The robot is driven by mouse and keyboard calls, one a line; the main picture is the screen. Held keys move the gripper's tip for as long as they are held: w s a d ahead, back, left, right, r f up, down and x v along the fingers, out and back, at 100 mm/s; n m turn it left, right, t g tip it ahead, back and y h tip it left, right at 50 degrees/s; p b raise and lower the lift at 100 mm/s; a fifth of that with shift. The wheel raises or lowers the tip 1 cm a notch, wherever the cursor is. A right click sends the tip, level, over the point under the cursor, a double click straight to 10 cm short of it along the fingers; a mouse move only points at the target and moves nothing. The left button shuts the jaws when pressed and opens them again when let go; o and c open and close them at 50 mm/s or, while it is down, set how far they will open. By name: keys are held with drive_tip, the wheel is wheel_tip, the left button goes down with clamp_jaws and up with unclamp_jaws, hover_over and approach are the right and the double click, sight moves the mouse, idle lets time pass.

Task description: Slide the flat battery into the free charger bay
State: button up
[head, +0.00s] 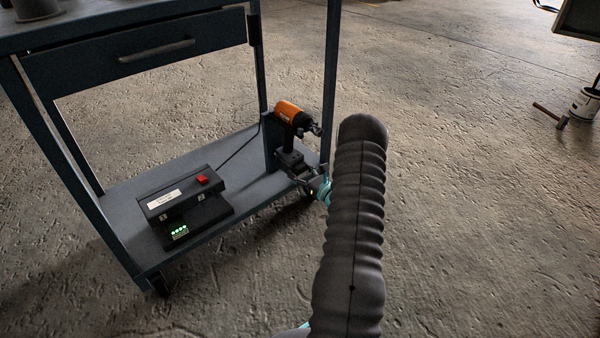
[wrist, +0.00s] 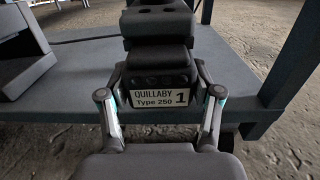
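The flat battery (wrist: 160,78) is a dark block with a label reading "QUILLABY Type 250 1". It sits under the foot of the orange and black drill (head: 291,112), which is held upright at the right end of the cart's lower shelf. My gripper (wrist: 160,92) has one finger close against each side of the battery, with no clear gap. In the head view my gripper (head: 308,180) is partly hidden by my arm. The black charger (head: 185,195) stands left on the same shelf. Green lights (head: 180,231) show at its left bay; the right bay looks empty.
The charger has a red button (head: 202,180) on top and a cable running back. Cart posts (head: 331,80) and the drawer (head: 140,55) above bound the shelf. Bare shelf (head: 250,190) lies between charger and drill. A hammer (head: 552,115) and can lie far right.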

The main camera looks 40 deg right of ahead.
drive_tip(key=c, duration=0.4)
drive_tip(key=shift+r, duration=0.2)
drive_tip(key=shift+c, duration=0.6)
drive_tip(key=shift+s+d+f, duration=0.1)
drive_tip(key=shift+s+f, duration=0.1)
drive_tip(key=shift+s, duration=0.45)
drive_tip(key=s, duration=0.8)
drive_tip(key=shift+d, duration=0.4)
idle(1.1)
drive_tip(key=shift+f, duration=0.1)
